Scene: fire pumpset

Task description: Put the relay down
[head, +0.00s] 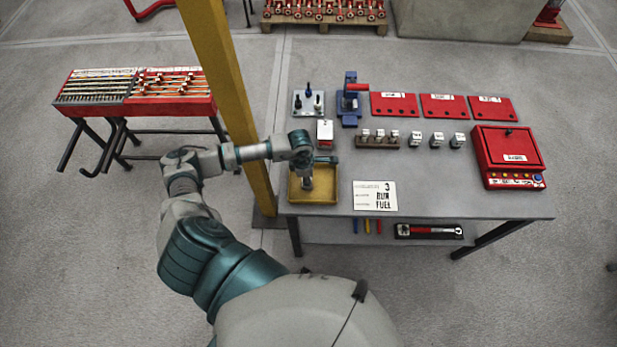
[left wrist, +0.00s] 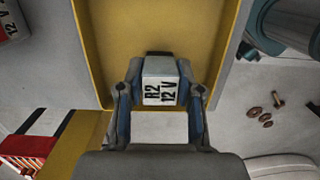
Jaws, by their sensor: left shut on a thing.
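A white relay (left wrist: 160,92) marked "R2 12 V" is between the fingers of my left gripper (left wrist: 160,95), which is shut on it. In the head view my left gripper (head: 307,180) points down over the yellow tray (head: 325,198) at the table's front left corner. The tray also fills the upper middle of the left wrist view (left wrist: 215,30). I cannot tell whether the relay touches the tray floor. The gripper hides most of the relay in the head view. My right gripper is not in view.
The yellow post (head: 225,80) stands close left of the table. Behind the tray is a red and white block (head: 324,133); a white card (head: 374,195) lies to its right. A row of small relays (head: 378,138) and a red box (head: 508,157) stand farther right.

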